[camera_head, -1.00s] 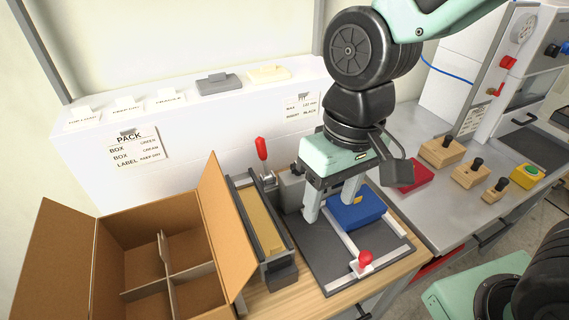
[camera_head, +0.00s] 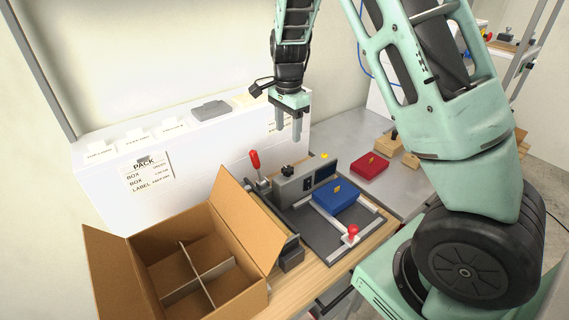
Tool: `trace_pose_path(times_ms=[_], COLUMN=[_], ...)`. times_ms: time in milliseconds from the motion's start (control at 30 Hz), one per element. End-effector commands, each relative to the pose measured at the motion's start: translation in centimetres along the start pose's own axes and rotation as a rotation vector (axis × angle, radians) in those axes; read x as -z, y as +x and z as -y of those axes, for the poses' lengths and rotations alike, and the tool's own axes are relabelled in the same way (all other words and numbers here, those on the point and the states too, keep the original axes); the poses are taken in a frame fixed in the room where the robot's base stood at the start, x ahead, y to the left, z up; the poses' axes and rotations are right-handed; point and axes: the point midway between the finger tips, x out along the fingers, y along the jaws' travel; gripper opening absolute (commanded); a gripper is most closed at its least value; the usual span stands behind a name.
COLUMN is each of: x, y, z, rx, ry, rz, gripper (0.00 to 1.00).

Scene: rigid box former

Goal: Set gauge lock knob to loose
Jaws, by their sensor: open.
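The fixture is a dark grey plate (camera_head: 318,235) with light rails on the bench. A red knob (camera_head: 351,231) sits at its front corner on a light rail. A black knob (camera_head: 288,171) tops the grey block (camera_head: 308,182) at the back of the plate. I cannot tell from labels which is the gauge lock knob, or its setting. A blue box (camera_head: 335,197) with a yellow tab lies on the plate. My gripper (camera_head: 288,136) is open and empty, fingers pointing down, above and behind the grey block, apart from both knobs.
A red-handled lever (camera_head: 255,160) stands upright left of the block. An open cardboard box (camera_head: 150,255) with dividers is at left. A red box (camera_head: 369,167) and wooden blocks (camera_head: 387,143) lie right. The white ledge (camera_head: 100,185) runs behind. My arm covers much of the right side.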

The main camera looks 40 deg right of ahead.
Motion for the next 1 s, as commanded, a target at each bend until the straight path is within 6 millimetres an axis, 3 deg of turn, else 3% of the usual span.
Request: trace_pose_path(times_ms=[533, 733, 1000], x=[0.0, -0.1, -0.1], y=[10.7, 12.6, 13.0], z=[-0.1, 0.0, 0.0], rx=[-0.004, 0.000, 0.001], ry=[-0.001, -0.002, -0.003], rz=[0.001, 0.000, 0.000], gripper=[0.55, 0.55, 0.55])
